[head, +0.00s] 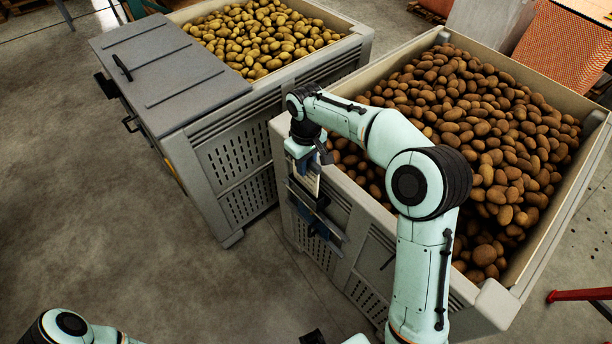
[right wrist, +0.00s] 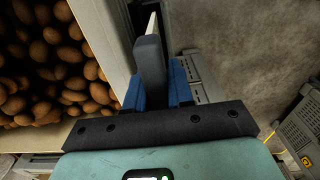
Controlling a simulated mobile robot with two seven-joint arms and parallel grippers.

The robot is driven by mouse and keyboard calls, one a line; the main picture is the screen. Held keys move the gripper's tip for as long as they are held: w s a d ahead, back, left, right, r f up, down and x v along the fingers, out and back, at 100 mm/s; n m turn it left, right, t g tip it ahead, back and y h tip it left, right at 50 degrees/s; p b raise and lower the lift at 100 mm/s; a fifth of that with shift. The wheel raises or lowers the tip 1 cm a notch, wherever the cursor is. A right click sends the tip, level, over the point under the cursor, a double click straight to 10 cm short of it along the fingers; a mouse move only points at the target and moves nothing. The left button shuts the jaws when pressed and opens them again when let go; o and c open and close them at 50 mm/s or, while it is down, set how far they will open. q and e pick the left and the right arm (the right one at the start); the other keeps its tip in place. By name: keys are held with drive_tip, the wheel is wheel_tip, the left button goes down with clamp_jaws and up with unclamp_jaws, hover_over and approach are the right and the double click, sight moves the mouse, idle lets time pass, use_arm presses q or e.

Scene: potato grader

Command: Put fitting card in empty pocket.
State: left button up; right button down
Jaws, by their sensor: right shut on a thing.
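My right gripper (head: 306,170) is at the outer side wall of the right potato crate, pointing down. In the head view the pale card (head: 311,184) shows just below the gripper. A holder with a metal rail (head: 326,226) and a blue part sits on the crate wall below; whether its pocket is empty is hidden. The card's print cannot be read. My left gripper is not visible.
The right crate (head: 530,279) is full of brown potatoes (head: 480,120). The left crate (head: 232,165) holds yellowish potatoes (head: 262,35) and has a grey lid (head: 165,75). A narrow gap separates the crates. The concrete floor at front left is clear. A red bar (head: 580,294) is at right.

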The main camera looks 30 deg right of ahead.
hover_over(306, 187)
drive_tip(key=f, duration=0.5)
drive_tip(key=shift+w+d, duration=0.1)
drive_tip(key=shift+w, duration=0.1)
drive_tip(key=shift+f+b, duration=0.15)
drive_tip(key=shift+b, duration=0.15)
drive_tip(key=c, duration=1)
unclamp_jaws()
drive_tip(key=shift+f, duration=0.1)
wheel_tip(306, 187, up, 12)
drive_tip(key=shift+r+p, duration=0.2)
drive_tip(key=shift+p, duration=0.7)
